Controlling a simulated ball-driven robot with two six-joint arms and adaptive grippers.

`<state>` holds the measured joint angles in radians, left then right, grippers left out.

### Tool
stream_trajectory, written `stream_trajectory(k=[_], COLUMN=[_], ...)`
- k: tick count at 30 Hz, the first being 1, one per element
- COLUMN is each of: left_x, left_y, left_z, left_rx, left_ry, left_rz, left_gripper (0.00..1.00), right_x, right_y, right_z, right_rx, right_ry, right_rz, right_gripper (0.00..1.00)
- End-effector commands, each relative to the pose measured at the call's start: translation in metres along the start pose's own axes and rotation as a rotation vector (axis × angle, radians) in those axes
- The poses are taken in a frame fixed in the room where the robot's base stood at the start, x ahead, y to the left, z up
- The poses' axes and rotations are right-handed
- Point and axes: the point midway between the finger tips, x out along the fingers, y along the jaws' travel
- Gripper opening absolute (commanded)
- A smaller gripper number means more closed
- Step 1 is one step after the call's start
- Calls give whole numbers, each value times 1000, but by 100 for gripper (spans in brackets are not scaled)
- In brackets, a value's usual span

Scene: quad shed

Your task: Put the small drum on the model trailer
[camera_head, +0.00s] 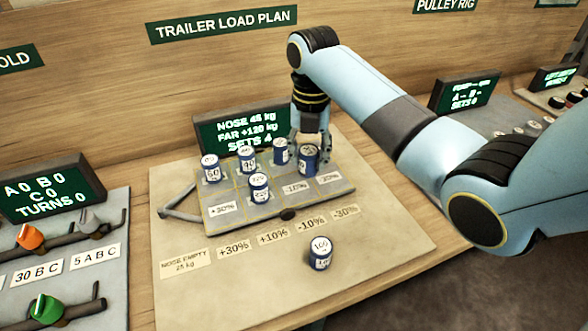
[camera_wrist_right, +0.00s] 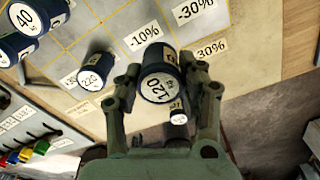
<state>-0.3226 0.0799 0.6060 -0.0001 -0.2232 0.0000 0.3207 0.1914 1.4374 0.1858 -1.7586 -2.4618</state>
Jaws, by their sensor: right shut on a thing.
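My right gripper (camera_head: 309,142) is shut on a blue drum (camera_head: 308,161) with a white label, at the back of the model trailer (camera_head: 222,223). In the right wrist view this drum (camera_wrist_right: 160,85) reads 120 and sits between the fingertips (camera_wrist_right: 168,82). I cannot tell whether it touches the trailer bed. Several other blue drums stand on the bed: a left one (camera_head: 210,168), one behind (camera_head: 247,159), one beside the held drum (camera_head: 281,151) and one in front (camera_head: 259,187). Another drum (camera_head: 320,252) stands on the board in front. My left gripper is out of view.
A green display (camera_head: 240,130) reading nose and far loads stands behind the trailer. A panel with coloured knobs (camera_head: 45,308) lies at the left. Percentage labels (camera_head: 273,237) line the board's front. The board's front right is mostly clear.

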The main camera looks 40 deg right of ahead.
Motion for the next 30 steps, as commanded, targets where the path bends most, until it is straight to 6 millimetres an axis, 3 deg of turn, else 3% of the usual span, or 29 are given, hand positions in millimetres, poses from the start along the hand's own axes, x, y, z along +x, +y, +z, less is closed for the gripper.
stream_trajectory(k=[4, 10, 16, 27, 28, 30], left_x=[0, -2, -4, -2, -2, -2], left_y=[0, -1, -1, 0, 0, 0], left_z=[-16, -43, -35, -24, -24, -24], left_rx=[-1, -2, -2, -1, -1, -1], left_ry=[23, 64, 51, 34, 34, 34], left_rz=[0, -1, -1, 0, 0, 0], left_gripper=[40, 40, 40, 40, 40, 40], right_x=[13, 29, 56, 61, 61, 60], right_y=[22, 28, 28, 28, 28, 27], right_z=[5, 6, 6, 6, 6, 6], right_rx=[1, 1, 0, 1, 1, 1], right_ry=[2, 2, 0, -1, -1, -1], right_rz=[0, -3, -2, -1, -1, -1], right_gripper=[4, 4, 4, 4, 42, 51])
